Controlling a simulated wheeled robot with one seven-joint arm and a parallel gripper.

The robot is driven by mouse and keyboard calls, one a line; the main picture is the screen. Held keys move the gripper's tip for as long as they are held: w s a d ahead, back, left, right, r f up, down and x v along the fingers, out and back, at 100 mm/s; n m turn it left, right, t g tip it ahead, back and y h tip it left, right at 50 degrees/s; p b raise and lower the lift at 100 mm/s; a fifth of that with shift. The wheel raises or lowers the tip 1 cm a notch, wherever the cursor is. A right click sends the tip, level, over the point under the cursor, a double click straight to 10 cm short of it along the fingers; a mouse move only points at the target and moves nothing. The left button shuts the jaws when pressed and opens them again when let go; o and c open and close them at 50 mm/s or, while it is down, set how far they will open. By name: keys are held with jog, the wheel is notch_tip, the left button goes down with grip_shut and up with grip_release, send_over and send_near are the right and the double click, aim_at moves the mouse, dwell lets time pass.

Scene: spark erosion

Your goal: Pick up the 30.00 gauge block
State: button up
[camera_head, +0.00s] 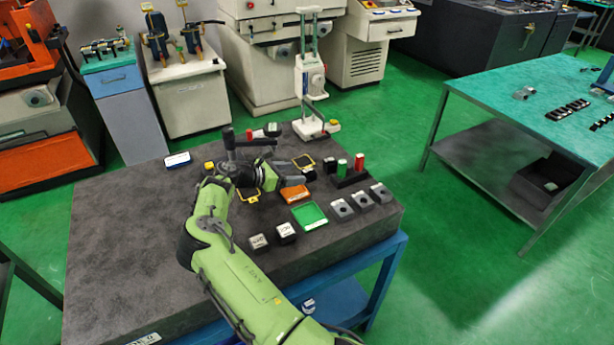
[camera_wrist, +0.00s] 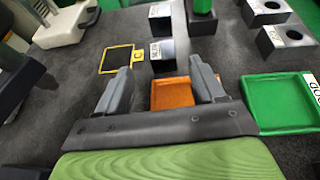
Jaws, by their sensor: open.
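Two dark blocks with white labels lie ahead of my gripper in the wrist view. The nearer block (camera_wrist: 166,48) is just beyond the fingertips, roughly in line with the gap between them. Its label has printed digits, too small to read surely as 30.00. The farther block (camera_wrist: 161,11) is behind it, at the top edge. My gripper (camera_wrist: 160,68) is open, with nothing between its fingers. In the head view my gripper (camera_head: 292,180) is low over the dark slab, left of the nearer block, which is small and partly hidden there.
An orange tray (camera_wrist: 171,95) lies below the gap, with a green tray (camera_wrist: 276,104) to its right. A yellow-edged square (camera_wrist: 117,59) is at left. Blocks with round holes (camera_head: 361,200) and red and green cylinders (camera_head: 342,168) stand nearby. The slab's left (camera_head: 125,240) is clear.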

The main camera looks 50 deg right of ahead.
aim_at(308, 172)
jog(key=x, duration=0.6)
jog(key=shift+s+d, duration=0.25)
jog(key=shift+d, duration=0.1)
jog(key=shift+a+r, duration=0.1)
jog(key=shift+c, duration=0.5)
grip_shut()
